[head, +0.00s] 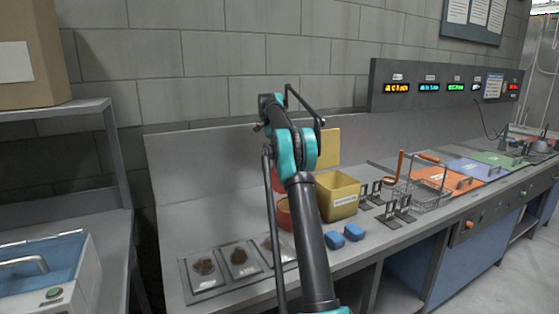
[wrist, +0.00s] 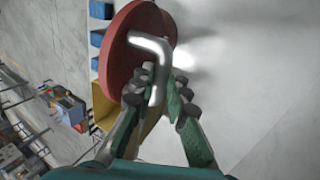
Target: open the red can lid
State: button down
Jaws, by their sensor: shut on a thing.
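The red lid (wrist: 125,55) is a round disc with a bent metal handle (wrist: 158,62), large in the wrist view. My gripper (wrist: 160,95) has its green fingers on the handle, at the lid's lower right. In the head view, a red piece that looks like the lid (head: 276,181) shows left of my arm, above the red can (head: 284,213). My arm hides most of both. The lid appears tilted up and apart from the can, though the gap is partly hidden. My fingertips are hidden in the head view.
A yellow bin (head: 338,199) with its yellow lid (head: 326,146) raised stands right of the can. Blue blocks (head: 344,235), black stands (head: 385,203) and a wire basket (head: 422,194) are further right. Flat sample packets (head: 204,268) lie at the front left. The bench's left back is clear.

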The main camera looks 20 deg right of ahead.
jog(key=shift+f, duration=0.1)
dwell(0.3)
jog(key=c, duration=1.5)
grip_release()
